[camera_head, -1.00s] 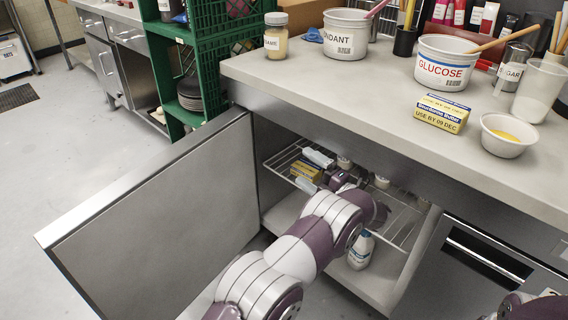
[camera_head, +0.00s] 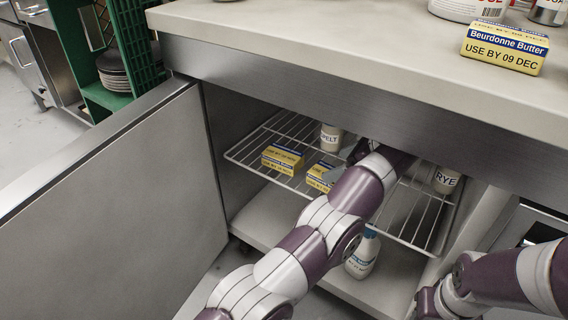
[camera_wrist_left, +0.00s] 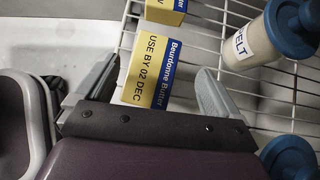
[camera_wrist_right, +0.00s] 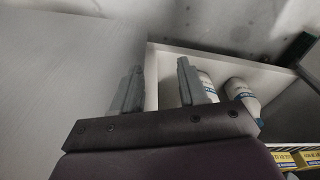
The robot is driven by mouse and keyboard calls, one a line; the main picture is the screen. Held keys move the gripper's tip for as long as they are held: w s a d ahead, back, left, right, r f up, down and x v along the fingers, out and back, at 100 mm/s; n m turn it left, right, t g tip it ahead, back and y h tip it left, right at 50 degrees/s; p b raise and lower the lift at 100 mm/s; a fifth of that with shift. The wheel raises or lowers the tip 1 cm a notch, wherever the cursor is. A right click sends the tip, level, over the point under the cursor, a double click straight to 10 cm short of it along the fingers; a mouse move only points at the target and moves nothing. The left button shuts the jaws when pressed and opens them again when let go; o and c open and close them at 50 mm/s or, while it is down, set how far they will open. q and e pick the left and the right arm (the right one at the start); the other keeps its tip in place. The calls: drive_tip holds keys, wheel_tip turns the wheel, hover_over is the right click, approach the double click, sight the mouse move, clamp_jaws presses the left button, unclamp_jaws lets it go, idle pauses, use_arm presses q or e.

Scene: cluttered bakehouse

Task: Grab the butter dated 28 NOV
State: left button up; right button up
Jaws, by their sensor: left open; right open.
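Two yellow-and-blue butter packs lie on the wire shelf in the open cupboard. In the head view the left pack (camera_head: 283,158) has a date too small to read surely; in the left wrist view this pack (camera_wrist_left: 166,11) is cut off, its date ending in what looks like V. The right pack (camera_head: 319,176) reads USE BY 02 DEC in the left wrist view (camera_wrist_left: 152,70). A third pack (camera_head: 504,48), USE BY 09 DEC, stands on the counter. My left gripper (camera_wrist_left: 150,88) is open, its fingers either side of the 02 DEC pack. My right gripper (camera_wrist_right: 158,82) is open and empty.
Jars marked SPELT (camera_head: 331,138) and RYE (camera_head: 446,181) stand on the wire shelf (camera_head: 246,150). White bottles (camera_head: 362,254) stand on the cupboard floor. The open door (camera_head: 130,215) borders the left; the counter edge (camera_head: 350,90) overhangs the shelf.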

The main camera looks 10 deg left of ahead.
use_arm(q)
drive_tip(key=a+b, duration=0.2)
drive_tip(key=w+a+f+b, duration=0.1)
drive_tip(key=shift+a+f+b, duration=0.1)
drive_tip(key=shift+a+b, duration=0.25)
drive_tip(key=shift+b, duration=0.05)
drive_tip(key=b, duration=0.2)
approach(285, 154)
drive_tip(key=x, duration=0.4)
drive_tip(key=shift+f, duration=0.3)
drive_tip(key=shift+w+a+f, duration=0.1)
drive_tip(key=shift+w+a, duration=0.05)
drive_tip(key=shift+a, duration=0.1)
drive_tip(key=b+x, duration=0.3)
drive_tip(key=x, duration=0.1)
drive_tip(key=shift+f, duration=0.3)
drive_tip(key=shift+w+a+f, duration=0.1)
drive_tip(key=shift+a+f, duration=0.05)
drive_tip(key=shift+a, duration=0.15)
drive_tip(key=shift+r, duration=0.25)
drive_tip(key=c, duration=1.2)
drive_tip(key=shift+c, duration=0.2)
